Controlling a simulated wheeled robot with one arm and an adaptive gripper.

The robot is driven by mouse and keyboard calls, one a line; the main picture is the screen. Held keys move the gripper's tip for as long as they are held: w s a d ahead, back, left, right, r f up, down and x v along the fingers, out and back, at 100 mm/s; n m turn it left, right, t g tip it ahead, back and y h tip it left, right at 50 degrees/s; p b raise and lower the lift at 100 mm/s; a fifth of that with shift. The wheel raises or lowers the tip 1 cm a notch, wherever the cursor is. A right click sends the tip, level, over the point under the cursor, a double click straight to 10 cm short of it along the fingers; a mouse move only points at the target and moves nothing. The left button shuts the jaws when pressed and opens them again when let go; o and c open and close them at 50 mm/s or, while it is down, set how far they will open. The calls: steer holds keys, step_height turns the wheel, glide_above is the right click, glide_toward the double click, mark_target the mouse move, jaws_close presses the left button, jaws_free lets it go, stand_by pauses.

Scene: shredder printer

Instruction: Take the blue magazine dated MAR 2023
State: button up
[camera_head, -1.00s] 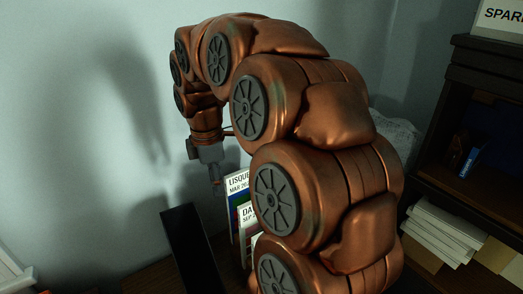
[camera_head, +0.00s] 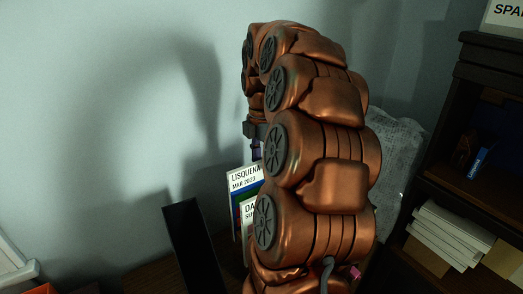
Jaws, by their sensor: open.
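The magazine (camera_head: 243,179) headed LISQUENA and MAR 2023 stands upright left of my arm. It has a white header with a blue strip below; its right side is hidden. A second magazine (camera_head: 247,213), with a header starting DA and a line starting SEP, stands in front of it and covers its lower part. My gripper (camera_head: 255,151) is above the magazines and mostly hidden behind my arm. Its jaws are open, and it appears apart from the MAR 2023 magazine, though the gap is hard to judge.
A dark upright panel (camera_head: 192,246) stands left of the magazines. A pale textured lump (camera_head: 396,160) is behind my arm. At right is a dark shelf unit (camera_head: 455,105) with stacked papers (camera_head: 446,232) and a blue item (camera_head: 478,162). The wall at left is bare.

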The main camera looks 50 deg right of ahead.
mark_target(262, 173)
steer(key=shift+f+p, duration=0.5)
steer(key=shift+f, duration=1.9)
jaws_close()
steer(key=shift+r, duration=0.25)
steer(key=shift+r+p, duration=0.3)
steer(key=shift+r, duration=0.45)
